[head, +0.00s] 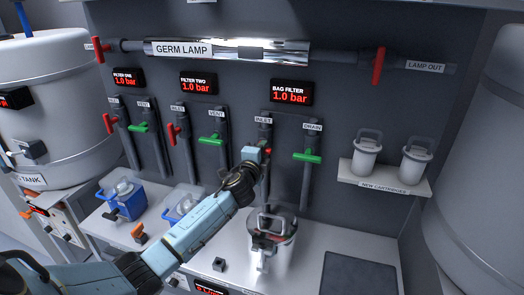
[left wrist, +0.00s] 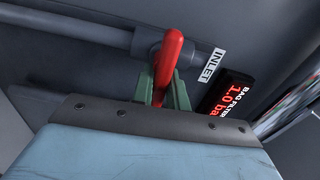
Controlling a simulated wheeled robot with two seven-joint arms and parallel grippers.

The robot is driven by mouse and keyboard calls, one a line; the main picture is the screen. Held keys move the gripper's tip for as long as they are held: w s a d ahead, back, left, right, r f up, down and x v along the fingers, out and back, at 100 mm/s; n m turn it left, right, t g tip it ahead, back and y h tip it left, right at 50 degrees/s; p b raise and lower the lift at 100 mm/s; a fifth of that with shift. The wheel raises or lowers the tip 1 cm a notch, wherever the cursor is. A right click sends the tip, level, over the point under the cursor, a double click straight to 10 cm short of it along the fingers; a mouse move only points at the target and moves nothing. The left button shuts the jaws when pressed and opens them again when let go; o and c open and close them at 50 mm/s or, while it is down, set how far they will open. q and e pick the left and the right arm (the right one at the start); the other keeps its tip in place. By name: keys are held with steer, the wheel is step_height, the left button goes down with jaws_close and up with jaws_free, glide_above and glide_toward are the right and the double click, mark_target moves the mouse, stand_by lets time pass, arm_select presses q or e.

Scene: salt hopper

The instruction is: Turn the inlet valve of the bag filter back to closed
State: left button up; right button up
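The bag filter's inlet valve has a red handle (left wrist: 171,48) on a grey pipe, beside an INLET label (left wrist: 214,66). In the left wrist view the handle lies across the line of the pipe. My left gripper (left wrist: 163,90) has its greenish fingers close on both sides of the handle and appears shut on it. In the head view my left gripper (head: 259,153) is at this valve and hides most of it; only a bit of red handle (head: 268,151) shows. The bag filter display (head: 290,93) reads 1.0 bar. My right gripper is not in view.
The green drain valve handle (head: 307,157) is just right of my gripper. The green vent handle (head: 211,140) is to its left. A metal bag filter vessel (head: 272,240) stands below my forearm. Cartridges stand on a white shelf (head: 385,184) at right.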

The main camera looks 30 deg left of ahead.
arm_select(q)
steer(key=o, duration=0.4)
steer(key=v, duration=1.3)
steer(key=shift+s, duration=0.15)
steer(key=shift+d, duration=0.15)
